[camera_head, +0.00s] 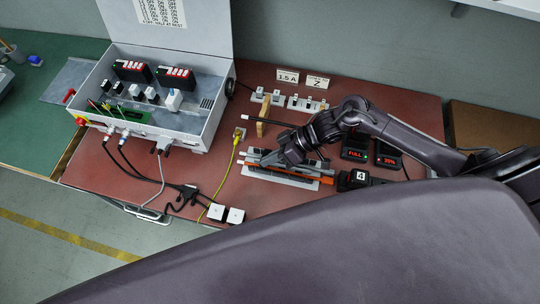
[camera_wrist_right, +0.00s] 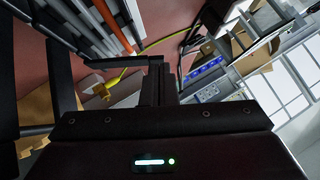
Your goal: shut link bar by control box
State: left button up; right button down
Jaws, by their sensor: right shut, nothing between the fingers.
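The control box (camera_head: 190,122) is a grey case with its lid up, at the left of the red bench top in the head view. To its right, a grey strip assembly (camera_head: 265,170) with an orange bar (camera_head: 300,179) lies on the bench. I cannot tell for certain which part is the link bar. My right gripper (camera_head: 285,156) is shut and empty, low over the strip assembly, partly covering it; contact is unclear. In the right wrist view, the shut fingers (camera_wrist_right: 157,72) show beside the strips and orange bar (camera_wrist_right: 95,22). My left gripper is out of view.
A yellow cable (camera_head: 233,165) and dark cables cross the bench between box and strips. White blocks (camera_head: 299,102) with labels stand at the back. Dark units with red displays (camera_head: 388,160) stand right of the strips. A wooden post (camera_head: 263,120) rises behind.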

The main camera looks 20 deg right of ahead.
aim_at(268, 179)
jog(key=shift+s+a+f+n+t+h+p, duration=0.4)
jog(key=shift+s+f+t+h+p, duration=0.1)
jog(key=shift+s+f+t+p, duration=0.1)
jog(key=shift+s+a+f+n+t+h, duration=0.1)
jog(key=shift+s+f+n+t+h, duration=0.05)
jog(key=shift+f+n+t+h, duration=0.2)
jog(key=shift+s+a+f+n+t+h, duration=0.15)
jog(key=shift+f+t+h, duration=0.1)
jog(key=shift+f+t, duration=0.15)
jog(key=shift+f, duration=0.4)
jog(key=shift+s, duration=0.15)
